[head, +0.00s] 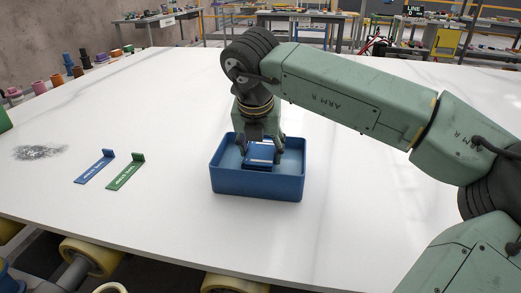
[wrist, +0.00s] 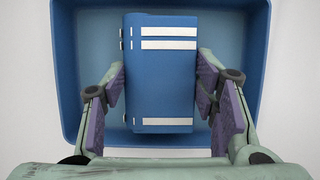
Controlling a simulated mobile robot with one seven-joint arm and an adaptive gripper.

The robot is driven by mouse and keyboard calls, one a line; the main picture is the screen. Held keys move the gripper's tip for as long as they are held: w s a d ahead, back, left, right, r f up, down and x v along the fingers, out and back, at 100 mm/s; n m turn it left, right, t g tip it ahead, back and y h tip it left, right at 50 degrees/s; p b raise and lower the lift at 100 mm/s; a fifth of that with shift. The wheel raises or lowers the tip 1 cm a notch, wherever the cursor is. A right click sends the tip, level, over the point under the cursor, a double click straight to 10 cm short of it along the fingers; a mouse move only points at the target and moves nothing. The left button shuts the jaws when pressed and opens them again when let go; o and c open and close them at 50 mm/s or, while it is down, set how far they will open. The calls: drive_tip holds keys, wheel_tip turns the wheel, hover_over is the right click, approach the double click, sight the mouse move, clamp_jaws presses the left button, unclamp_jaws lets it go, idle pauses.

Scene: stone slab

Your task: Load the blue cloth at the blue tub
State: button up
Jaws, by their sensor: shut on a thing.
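The blue cloth (wrist: 160,80) is a folded blue block with white stripes, seen in the wrist view between my purple finger pads. My gripper (head: 263,151) points down into the blue tub (head: 257,187) and is shut on the cloth by its two sides. The cloth (head: 259,158) is within the tub's walls in the head view, partly hidden by my fingers and the front wall. The tub's rim (wrist: 262,70) surrounds it in the wrist view. I cannot tell whether the cloth touches the tub floor.
A blue label stand (head: 96,169) and a green one (head: 126,173) are left of the tub. A grey, scribble-like patch (head: 39,152) lies farther left. Several coloured spools (head: 57,82) line the slab's far left edge. The white slab (head: 370,210) is clear right of the tub.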

sight(260, 151)
drive_tip(key=shift+r+p, duration=1.35)
drive_tip(key=shift+r, duration=1.65)
